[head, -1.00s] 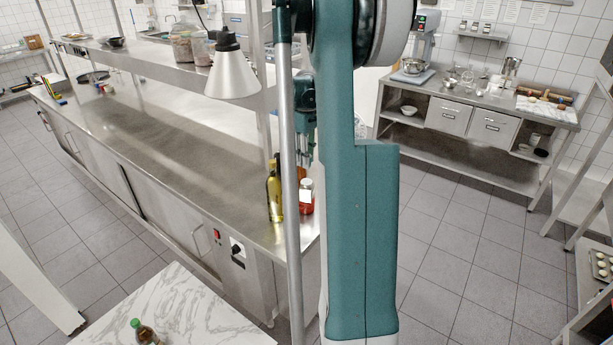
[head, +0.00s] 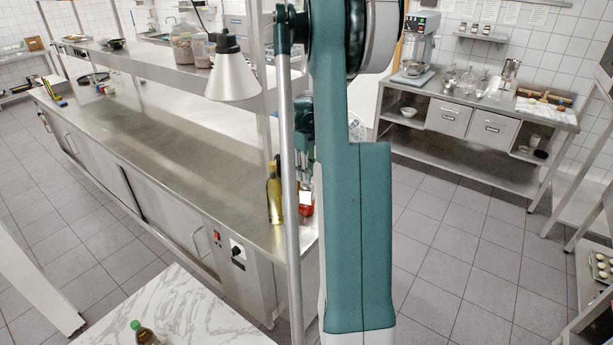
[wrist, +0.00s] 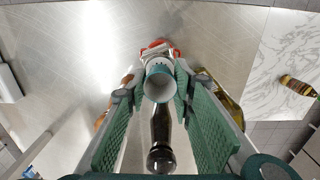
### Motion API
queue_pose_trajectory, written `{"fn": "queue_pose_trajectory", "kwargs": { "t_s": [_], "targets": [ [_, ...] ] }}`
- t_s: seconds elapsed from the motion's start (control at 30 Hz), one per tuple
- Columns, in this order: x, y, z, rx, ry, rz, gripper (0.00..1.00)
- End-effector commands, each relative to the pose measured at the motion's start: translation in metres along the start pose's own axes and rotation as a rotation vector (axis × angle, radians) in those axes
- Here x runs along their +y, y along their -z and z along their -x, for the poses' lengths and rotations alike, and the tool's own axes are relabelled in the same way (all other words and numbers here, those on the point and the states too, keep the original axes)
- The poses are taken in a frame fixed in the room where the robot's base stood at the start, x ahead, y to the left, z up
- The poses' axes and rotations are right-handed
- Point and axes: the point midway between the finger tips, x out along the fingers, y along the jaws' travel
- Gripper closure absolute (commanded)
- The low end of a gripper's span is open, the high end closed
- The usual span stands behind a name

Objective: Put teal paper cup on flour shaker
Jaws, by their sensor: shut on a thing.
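The teal paper cup (wrist: 160,86), pale inside with a teal patterned side, sits between the fingertips of my gripper (wrist: 160,78) in the wrist view. My gripper is shut on it. Just beyond the cup is a red-and-white jar (wrist: 158,48), partly hidden by it. In the head view my gripper (head: 303,168) is low over the counter's near end, beside the red jar (head: 306,198), and partly hidden by my arm; the cup cannot be made out there. I cannot identify the flour shaker with certainty in either view.
A dark bottle-like item (wrist: 161,140) stands between my fingers' bases in the wrist view. A yellow oil bottle (head: 275,196) stands left of the red jar, close to my right finger in the wrist view (wrist: 228,100). A brownish item (wrist: 103,116) is at left. The steel counter (head: 170,155) is largely clear.

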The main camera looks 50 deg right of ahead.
Motion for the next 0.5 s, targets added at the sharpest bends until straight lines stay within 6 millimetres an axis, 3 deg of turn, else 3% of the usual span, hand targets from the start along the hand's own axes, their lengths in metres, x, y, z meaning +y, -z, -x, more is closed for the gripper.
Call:
{"fn": "queue_pose_trajectory", "kwargs": {
  "t_s": [0.13,0.5],
  "targets": [
    [-0.0002,-0.0001,-0.0095,0.000,0.000,0.000,0.88],
    [-0.0002,-0.0001,-0.0120,0.000,0.000,0.000,0.88]
  ]
}}
